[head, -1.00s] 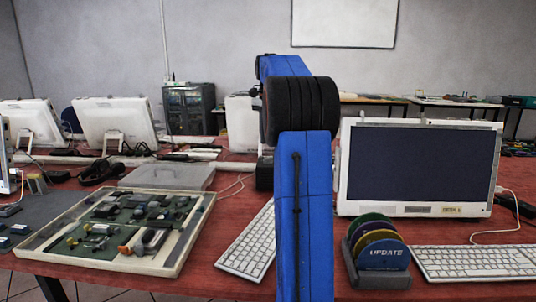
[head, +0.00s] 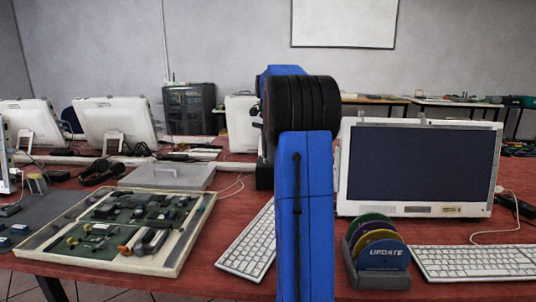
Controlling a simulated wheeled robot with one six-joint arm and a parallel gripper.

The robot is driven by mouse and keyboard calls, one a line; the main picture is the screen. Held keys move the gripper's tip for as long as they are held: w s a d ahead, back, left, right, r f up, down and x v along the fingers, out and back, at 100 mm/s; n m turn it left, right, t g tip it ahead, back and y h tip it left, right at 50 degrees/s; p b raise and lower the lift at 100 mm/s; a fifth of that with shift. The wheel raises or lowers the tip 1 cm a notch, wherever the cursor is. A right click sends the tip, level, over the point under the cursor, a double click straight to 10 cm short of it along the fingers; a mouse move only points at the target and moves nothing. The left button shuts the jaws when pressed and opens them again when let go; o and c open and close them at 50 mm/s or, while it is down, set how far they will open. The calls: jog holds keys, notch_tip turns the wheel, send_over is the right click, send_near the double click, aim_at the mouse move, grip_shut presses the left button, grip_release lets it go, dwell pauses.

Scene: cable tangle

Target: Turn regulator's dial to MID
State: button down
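I cannot make out a regulator or a dial with a MID mark in the head view. My blue and black arm rises through the middle of the picture and covers part of the table behind it.
On the red table (head: 195,275) are a tray of electronic parts (head: 193,239), a grey lidded case (head: 168,177), a keyboard (head: 248,243), a disc rack (head: 384,281), a second keyboard (head: 474,262) and a large monitor (head: 420,165). Several white monitors stand at the left.

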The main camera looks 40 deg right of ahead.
jog(key=shift+n, duration=0.4)
jog(key=n, duration=0.3)
jog(key=shift+n, duration=2)
jog(key=c, duration=1.8)
grip_release()
jog(key=shift+r, duration=0.1)
notch_tip(320, 180, up, 17)
jog(key=shift+r, duration=0.15)
